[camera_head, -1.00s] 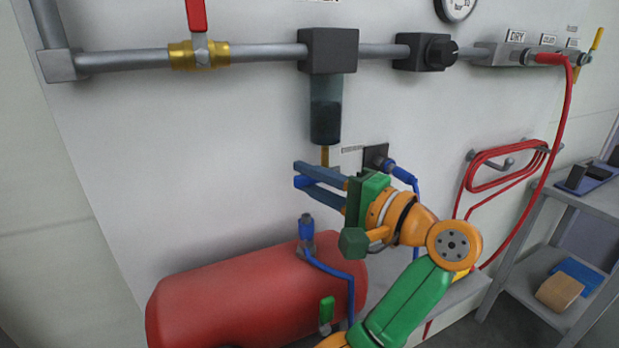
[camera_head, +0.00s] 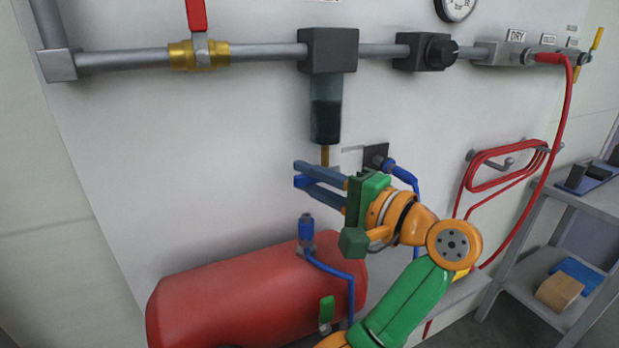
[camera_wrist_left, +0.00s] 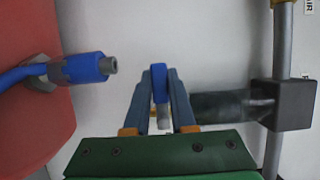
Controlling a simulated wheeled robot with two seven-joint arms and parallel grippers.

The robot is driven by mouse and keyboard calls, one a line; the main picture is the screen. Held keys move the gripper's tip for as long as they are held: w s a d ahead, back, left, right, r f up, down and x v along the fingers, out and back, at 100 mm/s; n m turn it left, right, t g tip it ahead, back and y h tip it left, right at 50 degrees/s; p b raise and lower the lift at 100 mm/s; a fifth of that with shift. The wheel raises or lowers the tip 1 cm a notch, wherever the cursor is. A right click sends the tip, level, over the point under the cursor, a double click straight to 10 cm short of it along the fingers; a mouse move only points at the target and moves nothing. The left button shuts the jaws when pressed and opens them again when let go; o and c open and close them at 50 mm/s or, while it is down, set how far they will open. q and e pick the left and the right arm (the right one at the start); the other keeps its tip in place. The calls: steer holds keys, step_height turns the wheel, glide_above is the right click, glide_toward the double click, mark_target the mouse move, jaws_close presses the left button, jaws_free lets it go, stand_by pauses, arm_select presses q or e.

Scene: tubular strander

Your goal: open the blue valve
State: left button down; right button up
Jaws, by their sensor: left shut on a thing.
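A blue valve handle (camera_head: 301,182) shows at the fingertips of my left gripper (camera_head: 308,178), just below the brass stem (camera_head: 325,156) under the dark filter bowl (camera_head: 326,112). In the left wrist view the blue handle (camera_wrist_left: 160,84) lies between the two slate-blue fingers of my left gripper (camera_wrist_left: 160,78), which are shut on it. A pale stub shows at its near end. The fingers hide part of the handle and where it joins the stem. My right gripper is in neither view.
A red tank (camera_head: 245,300) lies below, with a blue hose fitting (camera_head: 306,228) on top, close to my left gripper. A red-handled brass valve (camera_head: 199,53) sits on the pipe above. A coiled red hose (camera_head: 505,165) and a shelf (camera_head: 535,285) stand at right.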

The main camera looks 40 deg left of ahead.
arm_select(q)
steer(key=shift+f, duration=0.1)
stand_by(0.4)
steer(key=shift+m+y+b, duration=0.3)
steer(key=shift+m+b, duration=0.4)
steer(key=shift+b, duration=0.2)
steer(key=shift+r+m+b, duration=0.4)
steer(key=shift+m+b, duration=0.25)
steer(key=shift+m, duration=0.05)
steer(key=shift+w+d+r+m+t+y+b, duration=0.15)
steer(key=shift+r+m+y+b, duration=0.15)
steer(key=shift+m, duration=0.25)
steer(key=shift+w+a+r+m+t+y+b, duration=0.1)
steer(key=shift+r+m+t+y+b, duration=0.15)
steer(key=shift+m, duration=0.3)
steer(key=shift+w+d+r+m+t+y+b, duration=0.15)
steer(key=shift+r+m+y+b, duration=0.1)
steer(key=shift+m, duration=0.35)
steer(key=shift+a+r+m+t+y+b, duration=0.15)
steer(key=shift+r+m+y+b, duration=0.1)
steer(key=shift+m, duration=0.35)
steer(key=shift+d, duration=0.15)
steer(key=c, duration=0.7)
jaws_free()
steer(key=shift+c, duration=0.2)
